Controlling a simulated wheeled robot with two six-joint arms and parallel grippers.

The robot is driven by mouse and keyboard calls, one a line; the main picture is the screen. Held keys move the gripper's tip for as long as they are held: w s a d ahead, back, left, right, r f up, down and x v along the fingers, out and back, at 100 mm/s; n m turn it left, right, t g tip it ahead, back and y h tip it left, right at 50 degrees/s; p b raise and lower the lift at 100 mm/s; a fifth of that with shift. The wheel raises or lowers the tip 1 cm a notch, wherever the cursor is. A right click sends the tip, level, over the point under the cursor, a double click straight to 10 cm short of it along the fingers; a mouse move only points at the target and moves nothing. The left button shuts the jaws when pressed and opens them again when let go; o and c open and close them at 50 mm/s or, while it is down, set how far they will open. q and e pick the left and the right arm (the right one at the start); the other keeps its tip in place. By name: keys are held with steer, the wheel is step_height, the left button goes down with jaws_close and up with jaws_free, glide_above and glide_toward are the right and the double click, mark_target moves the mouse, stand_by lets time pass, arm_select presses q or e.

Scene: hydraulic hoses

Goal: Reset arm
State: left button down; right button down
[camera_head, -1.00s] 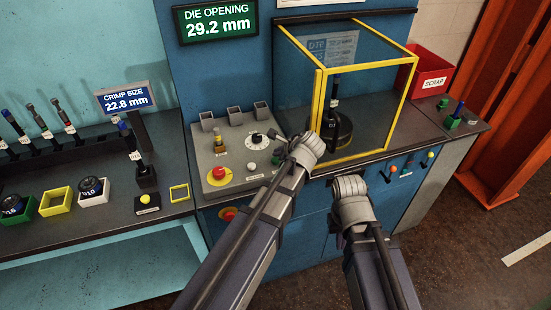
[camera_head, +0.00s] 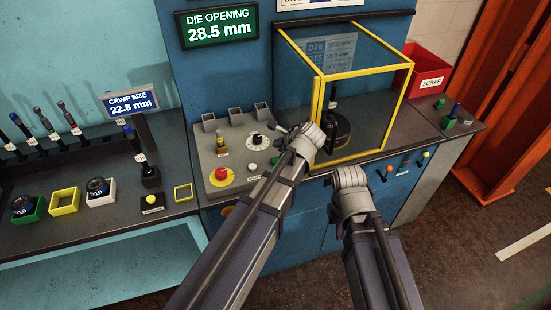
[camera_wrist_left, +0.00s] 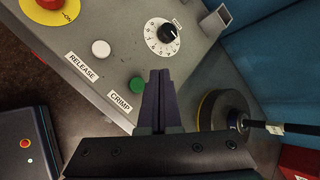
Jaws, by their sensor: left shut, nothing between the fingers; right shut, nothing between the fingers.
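My left gripper (camera_wrist_left: 160,76) is shut and empty in the left wrist view. Its fingertips are just right of the green CRIMP button (camera_wrist_left: 137,84) and below the dial (camera_wrist_left: 163,37); contact with the button cannot be told. In the head view my left arm reaches across the right side of the grey control panel (camera_head: 215,150), by the yellow-framed guard box (camera_head: 317,95). My right gripper (camera_head: 333,181) is shut in front of the press, lower and to the right; its fingers are mostly hidden. The die opening display (camera_head: 218,27) reads 28.5 mm.
A dark hose (camera_head: 331,106) stands upright on a round base inside the guard box. The red scrap bin (camera_head: 428,73) is at the right. On the left bench, several hoses stand in a rack (camera_head: 75,143) behind coloured trays (camera_head: 65,201). The crimp size sign (camera_head: 131,101) reads 22.8 mm.

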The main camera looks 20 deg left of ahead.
stand_by(0.6)
arm_select(q)
steer(key=s+d+f+n+g+h, duration=0.2)
steer(key=s+d+n, duration=0.4)
steer(key=s, duration=0.5)
steer(key=s+d+f+n+g+h, duration=0.3)
steer(key=s+d+n, duration=0.3)
steer(key=s, duration=0.6)
steer(key=shift+s+f+n+g, duration=0.3)
steer(key=shift+f+n+g, duration=0.5)
steer(key=shift+n, duration=0.2)
